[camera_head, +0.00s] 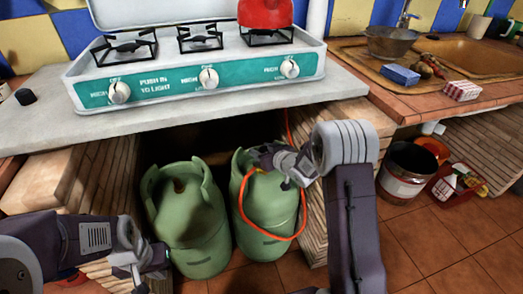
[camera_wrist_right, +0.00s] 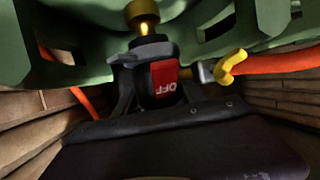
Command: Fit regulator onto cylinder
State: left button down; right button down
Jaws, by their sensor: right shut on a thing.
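Two green gas cylinders stand side by side under the counter: the left one (camera_head: 188,225) and the right one (camera_head: 262,215). My right gripper (camera_head: 272,160) reaches the top of the right cylinder. In the right wrist view it is shut on the black regulator (camera_wrist_right: 150,80), which has a red OFF switch (camera_wrist_right: 164,76). The cylinder's brass valve (camera_wrist_right: 142,14) shows just past the regulator's end; whether they touch I cannot tell. An orange hose (camera_head: 268,234) runs from the regulator's yellow fitting (camera_wrist_right: 230,66). My left gripper (camera_head: 150,278) is low left of the left cylinder; its opening is unclear.
A gas stove (camera_head: 205,75) with a red kettle (camera_head: 266,12) stands on the counter above. Wooden slatted walls (camera_head: 312,205) flank the cylinder space.

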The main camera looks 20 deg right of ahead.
jog(key=shift+f, duration=0.3)
jog(key=shift+f, duration=0.25)
dwell(1.3)
jog(key=c, duration=0.6)
grip_release()
jog(key=shift+f, duration=0.1)
jog(key=shift+p+v, duration=0.95)
jog(key=shift+v, duration=3.65)
